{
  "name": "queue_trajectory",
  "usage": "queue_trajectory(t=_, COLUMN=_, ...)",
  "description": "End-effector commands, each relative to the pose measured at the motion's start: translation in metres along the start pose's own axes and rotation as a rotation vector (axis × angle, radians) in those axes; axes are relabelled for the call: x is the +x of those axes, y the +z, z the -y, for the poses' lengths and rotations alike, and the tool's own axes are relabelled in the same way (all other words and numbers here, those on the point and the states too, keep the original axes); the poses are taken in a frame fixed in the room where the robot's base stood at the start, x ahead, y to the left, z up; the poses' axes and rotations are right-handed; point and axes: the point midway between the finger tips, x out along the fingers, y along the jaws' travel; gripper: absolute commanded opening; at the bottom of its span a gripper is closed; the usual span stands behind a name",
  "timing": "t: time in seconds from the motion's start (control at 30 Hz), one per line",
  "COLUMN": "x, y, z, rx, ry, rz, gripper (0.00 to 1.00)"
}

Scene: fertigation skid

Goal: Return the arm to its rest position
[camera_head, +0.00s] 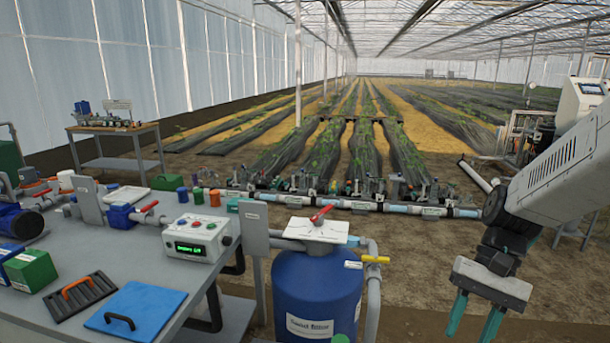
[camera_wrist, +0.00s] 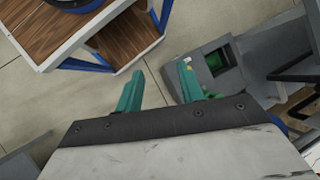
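My gripper (camera_head: 474,318) hangs at the lower right of the head view, at the end of my arm, with its fingers pointing down. Its two green fingers stand apart with nothing between them, so it is open and empty. The wrist view also shows my gripper (camera_wrist: 158,88) with both fingers apart above a tiled floor. My arm comes in from the right edge of the head view and bends downward. It is to the right of the blue sand filter tank (camera_head: 316,295) and apart from it. The arm's base end is out of view.
A pipe manifold (camera_head: 372,205) crosses behind. The wrist view shows a wooden-topped cart (camera_wrist: 60,45) and a grey machine (camera_wrist: 245,65). Bare ground lies between tank and gripper.

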Motion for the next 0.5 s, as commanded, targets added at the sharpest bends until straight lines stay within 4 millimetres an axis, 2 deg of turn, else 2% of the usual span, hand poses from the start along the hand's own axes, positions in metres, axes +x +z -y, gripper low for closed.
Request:
queue_trajectory(t=0.03, x=-0.005, y=0.016, z=-0.003, rx=-0.044, ry=0.039, rz=-0.051, gripper=0.38)
queue_trajectory(t=0.2, x=-0.014, y=0.058, z=-0.018, rx=-0.173, ry=0.164, rz=-0.199, gripper=0.38)
queue_trajectory(t=0.5, x=-0.023, y=0.118, z=-0.036, rx=-0.344, ry=0.301, rz=-0.453, gripper=0.38)
